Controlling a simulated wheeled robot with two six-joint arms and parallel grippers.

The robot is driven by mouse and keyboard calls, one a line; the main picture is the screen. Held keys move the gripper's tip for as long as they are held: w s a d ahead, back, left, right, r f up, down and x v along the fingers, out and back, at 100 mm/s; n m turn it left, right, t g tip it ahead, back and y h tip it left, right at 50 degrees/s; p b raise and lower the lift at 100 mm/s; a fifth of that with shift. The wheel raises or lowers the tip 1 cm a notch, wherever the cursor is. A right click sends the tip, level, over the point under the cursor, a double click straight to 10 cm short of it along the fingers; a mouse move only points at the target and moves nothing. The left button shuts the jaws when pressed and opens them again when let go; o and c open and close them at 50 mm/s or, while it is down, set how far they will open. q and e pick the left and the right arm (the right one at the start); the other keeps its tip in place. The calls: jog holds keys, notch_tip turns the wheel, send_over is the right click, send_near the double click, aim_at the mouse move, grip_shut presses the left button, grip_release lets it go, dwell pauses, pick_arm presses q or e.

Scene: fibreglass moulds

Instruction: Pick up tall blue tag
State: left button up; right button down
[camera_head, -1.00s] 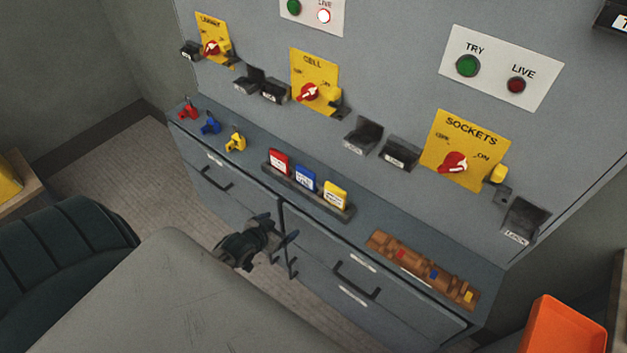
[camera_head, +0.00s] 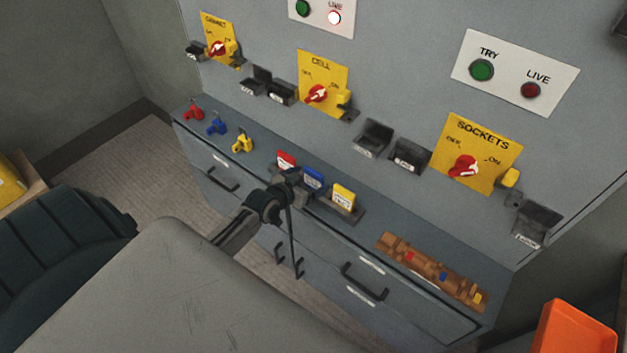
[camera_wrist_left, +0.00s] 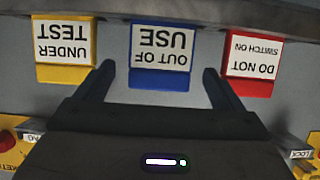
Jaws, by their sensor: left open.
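The tall blue tag (camera_head: 313,178) stands in a dark holder (camera_head: 343,211) on the cabinet ledge, between a red tag (camera_head: 286,160) and a yellow tag (camera_head: 344,196). In the left wrist view the blue tag (camera_wrist_left: 160,55) reads "OUT OF USE" upside down. My left gripper (camera_head: 292,183) is in front of the holder, hiding part of it and the lower red tag. In the left wrist view my left gripper (camera_wrist_left: 157,80) is open, its fingers on either side of the blue tag's lower part in the picture. Whether they touch it I cannot tell. My right gripper is not in view.
Red (camera_head: 193,109), blue (camera_head: 216,124) and yellow (camera_head: 242,141) padlocks sit to the left on the ledge. A brown rack (camera_head: 432,272) lies to the right. Yellow switch plates, including the SOCKETS plate (camera_head: 477,150), and dark brackets stick out from the panel above.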

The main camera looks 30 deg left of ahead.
aim_at(312, 177)
pick_arm(q)
jog(key=shift+x, duration=1.6)
jog(key=shift+s, duration=0.1)
jog(key=shift+c, duration=0.4)
jog(key=c, duration=1)
jog(key=shift+o, duration=0.2)
jog(key=shift+r, duration=0.1)
